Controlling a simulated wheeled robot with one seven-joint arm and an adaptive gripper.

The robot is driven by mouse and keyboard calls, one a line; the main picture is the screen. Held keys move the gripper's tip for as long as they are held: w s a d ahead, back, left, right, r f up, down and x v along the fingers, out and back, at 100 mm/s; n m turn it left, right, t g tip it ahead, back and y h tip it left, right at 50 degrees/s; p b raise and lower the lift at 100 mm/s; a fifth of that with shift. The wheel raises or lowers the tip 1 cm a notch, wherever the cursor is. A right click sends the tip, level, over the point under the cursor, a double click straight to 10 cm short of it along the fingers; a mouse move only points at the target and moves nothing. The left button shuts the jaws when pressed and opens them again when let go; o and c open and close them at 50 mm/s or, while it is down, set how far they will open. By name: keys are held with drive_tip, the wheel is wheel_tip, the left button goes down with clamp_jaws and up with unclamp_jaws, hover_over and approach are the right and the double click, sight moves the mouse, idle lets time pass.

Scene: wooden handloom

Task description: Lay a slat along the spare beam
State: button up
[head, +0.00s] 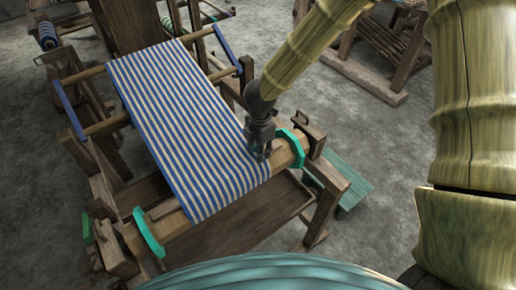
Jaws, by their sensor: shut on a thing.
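A pale wooden beam (283,155) with teal rings at both ends lies across the near end of the loom. I cannot tell whether it is the spare beam. Blue-and-white striped cloth (190,115) runs down to it and covers its middle. A thin brown wooden strip (164,209), which looks like a slat, shows on the beam left of the cloth. My gripper (262,155) points down at the beam's right part, at the cloth's right edge. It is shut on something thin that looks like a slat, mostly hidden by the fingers. I cannot tell if both strips are one piece.
The right teal ring (299,137) and dark wooden post top (312,137) stand close right of my gripper. The left teal ring (148,233) is at the other end. A teal board (345,185) lies beyond the right post.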

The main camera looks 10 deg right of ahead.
idle(0.3)
drive_tip(key=o, duration=1.1)
drive_tip(key=shift+r, duration=0.1)
wheel_tip(320, 180, up, 12)
drive_tip(key=shift+f, duration=0.1)
drive_tip(key=shift+s, duration=0.1)
